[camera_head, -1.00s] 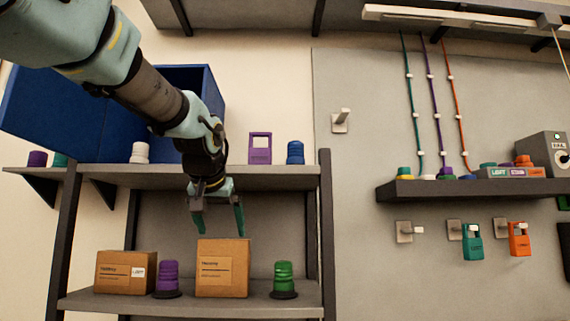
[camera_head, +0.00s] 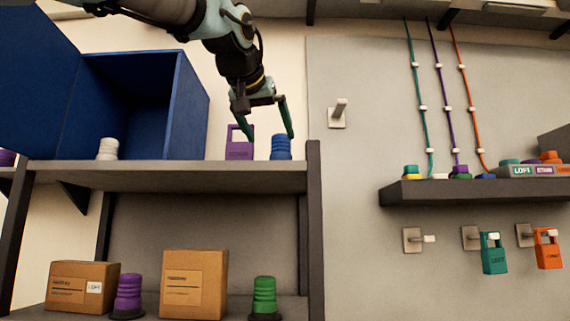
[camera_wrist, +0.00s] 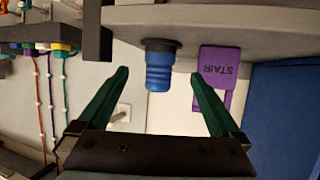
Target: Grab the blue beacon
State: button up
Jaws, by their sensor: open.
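The blue beacon (camera_head: 281,147) stands upright at the right end of the upper shelf (camera_head: 170,176). In the wrist view the blue beacon (camera_wrist: 160,68) appears upside down, between and beyond the fingertips. My gripper (camera_head: 266,136) is open and empty, above and around the beacon's place in the head view, with its right finger in front of or near the beacon's top. In the wrist view my gripper (camera_wrist: 159,74) has both fingers spread. I cannot tell whether either finger touches the beacon.
A blue open box (camera_head: 196,105) and a white beacon (camera_head: 107,149) are farther left. Below are cartons (camera_head: 195,284), a purple beacon (camera_head: 128,292) and a green beacon (camera_head: 264,295).

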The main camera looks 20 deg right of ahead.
aim_at(278, 151)
jog(key=x, duration=0.2)
jog(key=p+x, duration=0.1)
jog(key=x, duration=0.1)
jog(key=p+x, duration=0.1)
jog(key=shift+w+d+r, duration=0.15)
jog(key=shift+w+d, duration=0.2)
jog(key=p+x, duration=0.1)
jog(key=x, duration=0.1)
jog(key=p+x, duration=0.1)
jog(key=x, duration=0.1)
jog(key=shift+w+r+p, duration=0.2)
jog(key=shift+r+p, duration=0.05)
jog(key=shift+p, duration=0.1)
jog(key=shift+w+d+f, duration=0.3)
jog(key=shift+w+d, duration=0.05)
grip_shut()
jog(key=shift+r, duration=0.1)
